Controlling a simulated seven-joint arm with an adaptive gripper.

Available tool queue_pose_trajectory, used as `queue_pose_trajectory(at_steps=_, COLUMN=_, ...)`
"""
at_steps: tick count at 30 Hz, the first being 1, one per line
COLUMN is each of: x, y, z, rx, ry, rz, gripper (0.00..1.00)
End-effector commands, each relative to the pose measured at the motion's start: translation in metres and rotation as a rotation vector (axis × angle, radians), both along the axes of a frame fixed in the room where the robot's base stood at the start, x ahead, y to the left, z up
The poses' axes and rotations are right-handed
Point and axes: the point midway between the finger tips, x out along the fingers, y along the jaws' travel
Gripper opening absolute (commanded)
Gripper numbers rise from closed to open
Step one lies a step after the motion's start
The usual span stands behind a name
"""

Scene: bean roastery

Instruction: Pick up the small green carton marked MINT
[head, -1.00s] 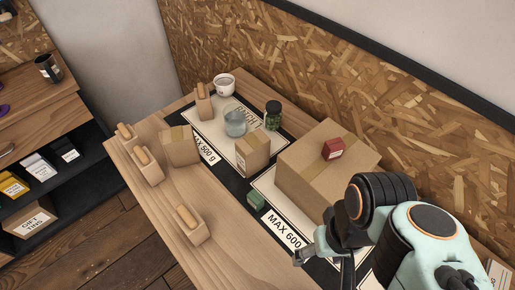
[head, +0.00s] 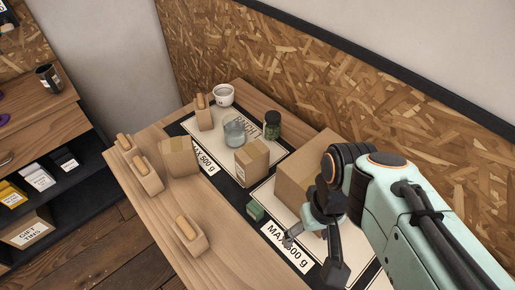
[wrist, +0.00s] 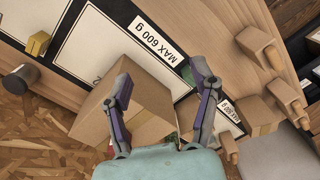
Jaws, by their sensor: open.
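The small green carton (head: 256,211) lies on the dark border of the mat in the head view, left of the large cardboard box (head: 291,182). Its lettering is too small to read. In the wrist view a green patch of the carton (wrist: 187,74) shows, partly hidden behind the right finger. My gripper (head: 312,257) is open and empty, to the right of and nearer than the carton in the head view. In the wrist view my gripper (wrist: 162,72) has its fingers spread in front of the large box. The carton is not between the fingertips.
A kraft bag (head: 251,158), glass beaker (head: 234,130), dark jar (head: 272,124) and white cup (head: 223,95) stand farther back. Several wooden scoop-like blocks, one near the front (head: 191,236), sit along the table's left side. Bare table lies left of the carton.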

Motion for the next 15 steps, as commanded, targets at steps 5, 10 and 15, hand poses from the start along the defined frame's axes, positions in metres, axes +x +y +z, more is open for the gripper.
queue_pose_trajectory(at_steps=5, x=0.077, y=0.033, z=-0.048, rx=-0.016, ry=0.0, rz=0.233, gripper=0.61)
queue_pose_trajectory(at_steps=10, x=0.126, y=0.07, z=-0.111, rx=-0.037, ry=-0.015, rz=0.433, gripper=0.61)
queue_pose_trajectory(at_steps=15, x=0.145, y=0.091, z=-0.157, rx=-0.053, ry=-0.025, rz=0.551, gripper=0.61)
